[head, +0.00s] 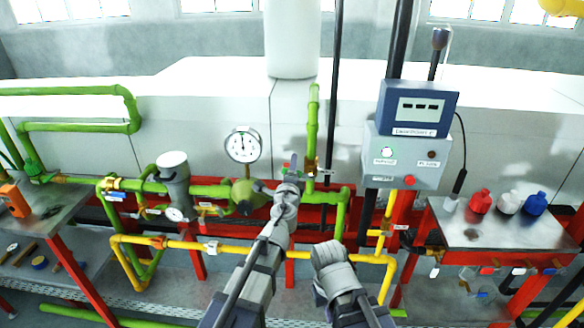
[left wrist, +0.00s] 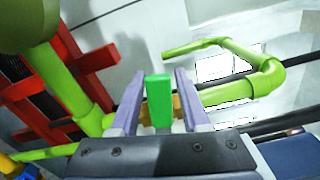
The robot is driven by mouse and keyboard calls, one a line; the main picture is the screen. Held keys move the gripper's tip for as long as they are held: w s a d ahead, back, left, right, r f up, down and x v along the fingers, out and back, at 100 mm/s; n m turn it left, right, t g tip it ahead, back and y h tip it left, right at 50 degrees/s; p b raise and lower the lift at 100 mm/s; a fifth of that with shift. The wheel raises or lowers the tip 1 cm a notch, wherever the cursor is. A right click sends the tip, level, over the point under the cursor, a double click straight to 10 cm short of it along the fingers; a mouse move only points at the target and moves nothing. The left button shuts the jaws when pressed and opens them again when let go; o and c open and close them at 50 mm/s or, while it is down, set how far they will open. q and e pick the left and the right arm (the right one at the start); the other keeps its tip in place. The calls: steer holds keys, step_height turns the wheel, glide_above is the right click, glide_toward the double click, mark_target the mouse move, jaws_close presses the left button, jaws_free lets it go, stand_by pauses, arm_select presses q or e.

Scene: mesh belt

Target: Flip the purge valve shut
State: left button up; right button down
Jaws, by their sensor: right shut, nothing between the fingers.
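A small valve with a green handle (left wrist: 159,100) sits on the green pipework; I take it to be the purge valve, but no label is readable. Brass shows behind the handle. My right gripper (head: 331,256) is low, beside the left arm and away from the valve; its fingertips are hardly visible.
A pressure gauge (head: 243,145) stands left of the valve. A grey control box (head: 408,155) with a display is to the right. A yellow pipe (head: 190,245) runs below. A side table (head: 500,228) holds red, white and blue bottles.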

arm_select(q)
jaws_close()
stand_by(1.1)
